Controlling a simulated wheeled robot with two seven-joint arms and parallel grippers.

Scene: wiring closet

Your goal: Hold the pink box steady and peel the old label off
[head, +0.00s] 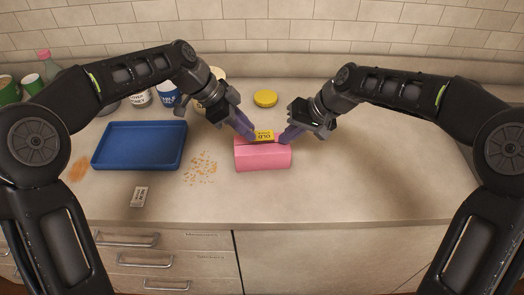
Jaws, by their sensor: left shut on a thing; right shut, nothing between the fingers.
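The pink box (263,158) lies on the counter in front of me, in the middle of the head view. The yellow old label (264,134), with dark print, shows at the box's top back edge; a dark line runs beneath it. My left gripper (251,137) is shut on the label at its left end. My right gripper (284,141) is shut and empty, its fingertips at the box's top right side. The fingertips are small here, and the exact contact with the box is hard to see.
A blue tray (140,147) stands to the left, with scattered crumbs (201,168) beside it and a small printed card (139,196) in front. A yellow lid (265,98) lies behind the box. Cans and a bottle stand at back left. The right counter is clear.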

